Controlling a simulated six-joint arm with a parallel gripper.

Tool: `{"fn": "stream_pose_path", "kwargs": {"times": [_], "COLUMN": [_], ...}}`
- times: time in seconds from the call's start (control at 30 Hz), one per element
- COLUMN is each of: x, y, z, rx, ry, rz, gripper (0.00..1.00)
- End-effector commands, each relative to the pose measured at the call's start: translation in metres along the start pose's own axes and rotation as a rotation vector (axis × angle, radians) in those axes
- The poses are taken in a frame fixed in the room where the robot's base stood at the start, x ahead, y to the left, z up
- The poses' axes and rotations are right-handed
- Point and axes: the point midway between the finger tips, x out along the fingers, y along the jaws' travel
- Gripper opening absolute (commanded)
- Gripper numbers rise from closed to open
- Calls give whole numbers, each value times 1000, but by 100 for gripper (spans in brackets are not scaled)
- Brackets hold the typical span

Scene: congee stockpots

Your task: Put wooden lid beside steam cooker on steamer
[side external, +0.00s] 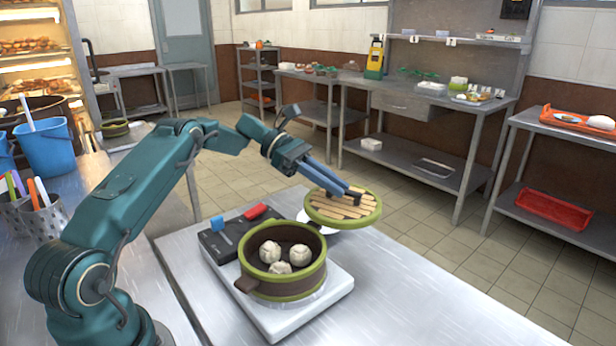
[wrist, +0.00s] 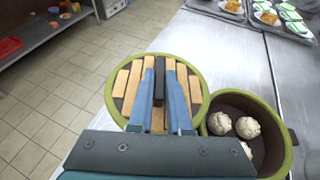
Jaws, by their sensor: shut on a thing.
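The wooden lid (side external: 342,207) is round, with a green rim and pale wooden slats. My gripper (side external: 352,193) is shut on the dark bar handle across its top. The lid is held in the air beside and behind the steamer (side external: 283,277), over a white plate. The steamer is a brown pot with green rims, open on top, with white buns inside, on the white steam cooker (side external: 328,295). In the wrist view the gripper (wrist: 159,75) grips the lid (wrist: 127,95) by its handle, and the steamer (wrist: 281,135) is at right, its rim partly behind the lid.
A white plate (side external: 318,225) lies under the lid. The steel table (side external: 440,290) is clear at the right. Trays of food (wrist: 262,12) show at the wrist view's top right.

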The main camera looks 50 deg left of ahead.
Motion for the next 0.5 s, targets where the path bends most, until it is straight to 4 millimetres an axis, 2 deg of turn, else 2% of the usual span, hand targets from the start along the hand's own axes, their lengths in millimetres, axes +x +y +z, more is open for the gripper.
{"fn": "stream_pose_path", "kwargs": {"times": [0.13,0.23,0.5], "x": [-12,-25,-58], "y": [-8,-21,-81], "z": [4,10,30], "rx": [4,7,22], "ry": [6,11,17], "rz": [-3,-10,-46], "gripper": [0,0,0]}}
